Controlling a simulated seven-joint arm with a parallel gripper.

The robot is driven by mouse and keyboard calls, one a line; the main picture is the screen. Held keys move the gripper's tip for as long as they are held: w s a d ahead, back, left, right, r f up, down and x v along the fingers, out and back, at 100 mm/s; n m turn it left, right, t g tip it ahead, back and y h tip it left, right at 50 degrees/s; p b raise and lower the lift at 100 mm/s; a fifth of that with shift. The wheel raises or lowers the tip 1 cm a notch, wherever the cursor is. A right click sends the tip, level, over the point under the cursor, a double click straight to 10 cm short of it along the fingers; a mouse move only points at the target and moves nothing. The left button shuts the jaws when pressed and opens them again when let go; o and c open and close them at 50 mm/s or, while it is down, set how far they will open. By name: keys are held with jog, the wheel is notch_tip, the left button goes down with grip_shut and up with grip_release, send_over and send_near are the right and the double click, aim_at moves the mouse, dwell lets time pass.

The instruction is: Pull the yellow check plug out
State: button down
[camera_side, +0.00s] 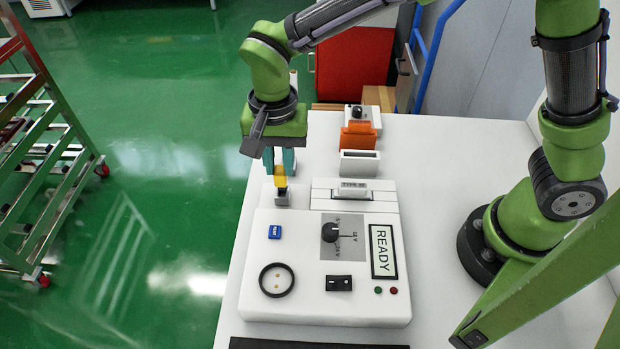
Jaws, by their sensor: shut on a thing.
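The yellow check plug (280,178) is upright between the teal fingertips of my gripper (279,163). My gripper points down and is shut on the plug's upper part. A dark part shows between the yellow body and the block. I cannot tell how deep the plug sits in the block.
The box carries a blue button (275,232), a black knob (330,232), a black ring (276,280), a rocker switch (338,283) and a READY display (383,251).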

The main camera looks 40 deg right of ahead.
aim_at(280, 170)
jog(key=shift+r, duration=0.25)
jog(key=shift+r, duration=1.4)
jog(key=shift+r, duration=0.1)
notch_tip(280, 170, up, 7)
dwell(0.7)
dwell(0.3)
